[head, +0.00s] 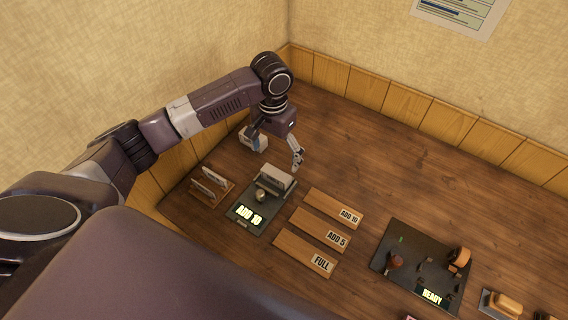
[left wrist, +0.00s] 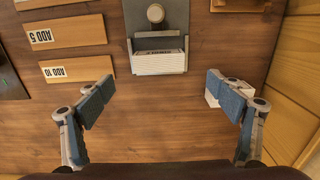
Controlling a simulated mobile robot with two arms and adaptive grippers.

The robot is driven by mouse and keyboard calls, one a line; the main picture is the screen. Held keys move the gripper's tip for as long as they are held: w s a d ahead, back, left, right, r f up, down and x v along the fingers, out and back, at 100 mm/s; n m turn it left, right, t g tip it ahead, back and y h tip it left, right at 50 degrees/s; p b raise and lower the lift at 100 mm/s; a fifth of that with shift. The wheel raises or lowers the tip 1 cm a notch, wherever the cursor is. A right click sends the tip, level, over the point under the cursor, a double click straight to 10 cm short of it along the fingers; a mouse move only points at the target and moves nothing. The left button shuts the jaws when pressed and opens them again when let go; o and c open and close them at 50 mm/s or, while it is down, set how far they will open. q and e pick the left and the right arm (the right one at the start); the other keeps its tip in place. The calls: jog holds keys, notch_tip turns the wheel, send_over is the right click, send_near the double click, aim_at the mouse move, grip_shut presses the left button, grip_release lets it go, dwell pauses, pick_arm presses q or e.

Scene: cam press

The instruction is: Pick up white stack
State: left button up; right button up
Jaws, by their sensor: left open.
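A white stack of thin layers (left wrist: 158,64) sits at the end of a dark press-like unit (left wrist: 157,12) with a round knob. In the head view the unit (head: 241,218) has a lit display that seems to read ADD 10, and the pale stack (head: 276,178) is at its far end. My left gripper (head: 275,150) is open and empty, above and just beyond the stack. In the left wrist view its fingers (left wrist: 160,86) are spread wider than the stack, touching nothing that I can make out. A small white object (left wrist: 211,98) is partly hidden behind one finger. My right gripper is out of view.
Wooden plates labelled ADD 10 (head: 349,215), ADD 5 (head: 337,238) and FULL (head: 321,262) lie right of the unit. A wooden rack (head: 209,187) stands left of it. A dark board reading READY (head: 396,285) is farther right. Wood panelling borders the table, whose far middle is clear.

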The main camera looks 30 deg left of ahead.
aim_at(276, 173)
pick_arm(q)
jog(key=shift+w+f, duration=0.15)
jog(key=shift+f, duration=0.5)
jog(key=shift+s+f+p, duration=0.5)
jog(key=shift+f+p, duration=0.1)
jog(key=shift+f, duration=0.1)
notch_tip(276, 173, down, 3)
jog(key=shift+w+d+r+p, duration=0.1)
jog(key=shift+r+p, duration=0.05)
jog(key=shift+p, duration=0.4)
jog(key=shift+w+f, duration=0.2)
jog(key=shift+f, duration=0.8)
jog(key=c, duration=1.3)
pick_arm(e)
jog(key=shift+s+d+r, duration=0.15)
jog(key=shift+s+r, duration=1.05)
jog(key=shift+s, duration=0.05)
